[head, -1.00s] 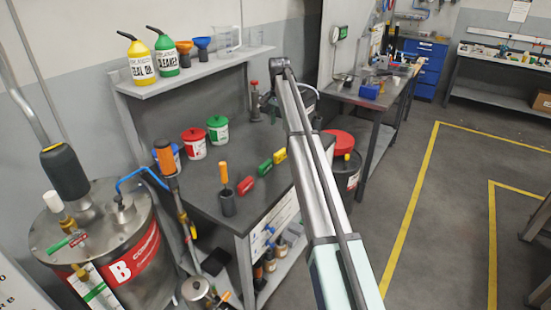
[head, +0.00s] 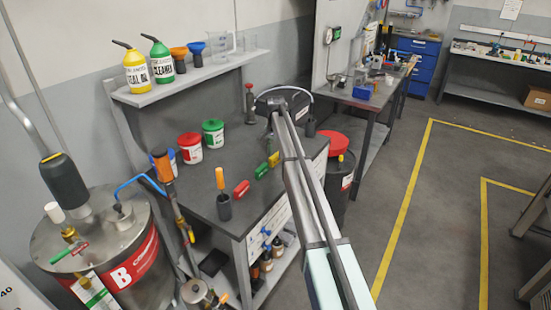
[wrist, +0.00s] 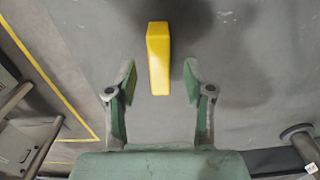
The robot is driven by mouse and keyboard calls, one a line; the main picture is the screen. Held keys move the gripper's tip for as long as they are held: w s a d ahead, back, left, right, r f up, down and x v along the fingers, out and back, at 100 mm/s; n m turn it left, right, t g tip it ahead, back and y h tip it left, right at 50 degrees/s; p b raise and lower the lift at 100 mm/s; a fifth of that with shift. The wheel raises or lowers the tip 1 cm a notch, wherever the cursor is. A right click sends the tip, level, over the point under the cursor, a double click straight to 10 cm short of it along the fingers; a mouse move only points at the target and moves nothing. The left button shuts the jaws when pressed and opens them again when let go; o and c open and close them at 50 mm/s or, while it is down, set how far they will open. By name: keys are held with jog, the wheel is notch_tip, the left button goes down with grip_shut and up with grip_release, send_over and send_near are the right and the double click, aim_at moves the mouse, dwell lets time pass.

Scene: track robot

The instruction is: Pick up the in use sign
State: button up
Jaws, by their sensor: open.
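Three small coloured blocks, red (head: 241,188), green (head: 262,171) and yellow (head: 273,159), stand in a row on the dark bench top (head: 212,172). No lettering on them is legible, so I cannot tell which is the in use sign. In the wrist view the yellow block (wrist: 158,58) lies ahead, between the lines of my two fingers. My gripper (wrist: 160,76) is open and empty, with a gap on each side of the block. In the head view the fingers cannot be made out.
An orange-handled tool in a dark cup (head: 223,195) stands near the red block. Red-lidded (head: 190,148) and green-lidded (head: 213,134) tubs stand behind. A shelf (head: 190,79) with bottles overhangs the back. A drum (head: 340,160) with a red lid stands right of the bench.

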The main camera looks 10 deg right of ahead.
jog(key=shift+f, duration=1.3)
grip_shut()
jog(key=shift+r, duration=0.2)
